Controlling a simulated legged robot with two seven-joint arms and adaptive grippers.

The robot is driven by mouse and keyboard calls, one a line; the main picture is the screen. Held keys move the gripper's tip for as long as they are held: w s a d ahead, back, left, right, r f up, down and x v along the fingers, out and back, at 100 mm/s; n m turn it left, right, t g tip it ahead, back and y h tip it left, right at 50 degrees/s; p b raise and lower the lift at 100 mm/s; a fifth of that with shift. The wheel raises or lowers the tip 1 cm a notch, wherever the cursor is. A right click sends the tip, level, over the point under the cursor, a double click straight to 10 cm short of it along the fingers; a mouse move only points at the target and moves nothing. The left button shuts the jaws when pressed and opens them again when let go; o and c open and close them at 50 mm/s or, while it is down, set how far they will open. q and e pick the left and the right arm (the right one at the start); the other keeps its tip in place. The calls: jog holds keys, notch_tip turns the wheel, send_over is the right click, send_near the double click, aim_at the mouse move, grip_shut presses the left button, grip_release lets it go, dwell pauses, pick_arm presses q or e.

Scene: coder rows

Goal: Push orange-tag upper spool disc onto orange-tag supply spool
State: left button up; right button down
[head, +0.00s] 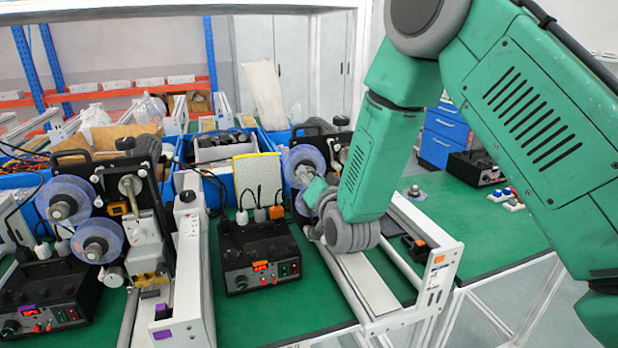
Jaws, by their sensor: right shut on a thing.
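The orange-tag coder stands behind my right forearm, with its orange tag (438,260) on the end of the white rail frame. Its upper spool disc (297,157) is translucent blue-violet and shows left of my right gripper (312,184). The gripper is shut on this disc at its right side, and the fingertips are partly hidden by the wrist. The supply spool behind the disc is mostly hidden, so I cannot tell whether disc and spool touch. A lower translucent disc (301,205) shows partly below the gripper. My left gripper is not in view.
A black control box (258,262) stands left of the orange-tag rail. The purple-tag coder (130,200) with two similar discs stands further left. Blue bins (222,176) line the back. Free green table (290,318) lies in front of the control box.

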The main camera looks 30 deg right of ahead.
jog(key=shift+v, duration=2.05)
jog(key=shift+w, duration=0.1)
jog(key=w, duration=0.1)
jog(key=d, duration=0.1)
jog(key=w+b, duration=0.1)
jog(key=shift+w+d+f, duration=0.2)
jog(key=shift+w+d, duration=0.05)
jog(key=shift+w, duration=0.1)
jog(key=shift+r, duration=0.15)
dwell(0.4)
jog(key=shift+w, duration=0.55)
dwell(0.3)
